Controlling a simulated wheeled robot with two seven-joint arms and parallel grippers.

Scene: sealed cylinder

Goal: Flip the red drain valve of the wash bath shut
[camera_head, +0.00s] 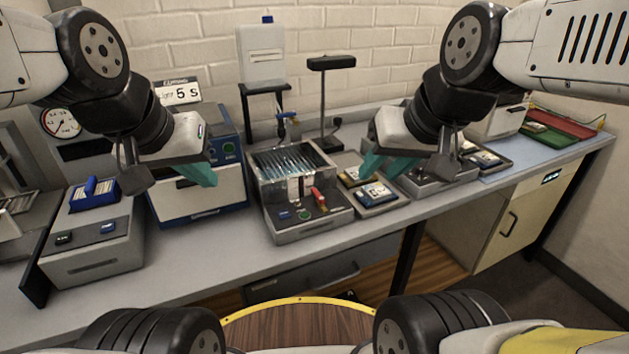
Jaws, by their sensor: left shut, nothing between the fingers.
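The wash bath (283,234) is a grey box in the middle of the bench, with a row of thin upright pieces in its open top. The small red drain valve (319,198) sits on its front right, its lever standing up at a slant. My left gripper (200,174) has teal fingers, shut and empty, left of the bath in front of a blue and white box. My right gripper (384,165) has its teal fingers apart, right of the bath above small trays. Neither gripper touches the valve.
A grey unit with a blue rack (94,192) stands at the left. A black stand (328,100) and a white dispenser (262,52) stand behind the bath. Small trays (377,195) lie right of it. The bench front edge is clear.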

